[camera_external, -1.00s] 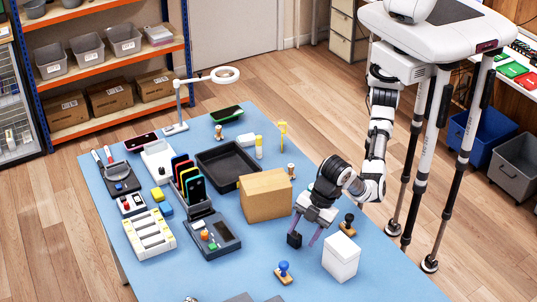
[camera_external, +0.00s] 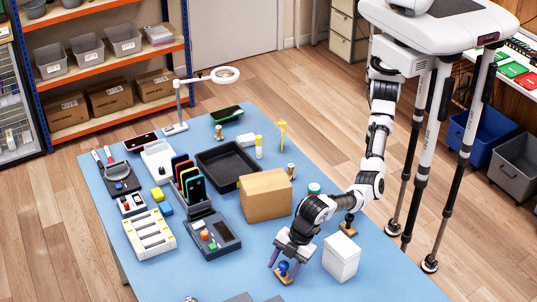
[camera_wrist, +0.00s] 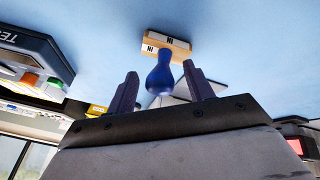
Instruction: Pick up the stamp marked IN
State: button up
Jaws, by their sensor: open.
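The stamp (camera_wrist: 161,70) has a blue knob handle on a wooden base, and white labels on the base read IN in the wrist view. It stands on the blue table near its front edge, and its blue knob (camera_external: 284,267) shows in the external view. My gripper (camera_external: 283,263) is open just over the stamp. In the wrist view the two purple fingers of my gripper (camera_wrist: 162,84) stand on either side of the blue handle with gaps on both sides. Nothing is held.
A white box (camera_external: 341,258) stands close to the right of my gripper. A cardboard box (camera_external: 266,196) stands behind it. Another stamp with a dark handle (camera_external: 348,222) sits beyond the white box. A grey device (camera_external: 212,236) with coloured buttons lies to the left. Bare table (camera_external: 190,275) is at the front left.

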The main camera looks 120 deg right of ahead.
jog(key=c, duration=1)
jog(key=shift+r, duration=0.15)
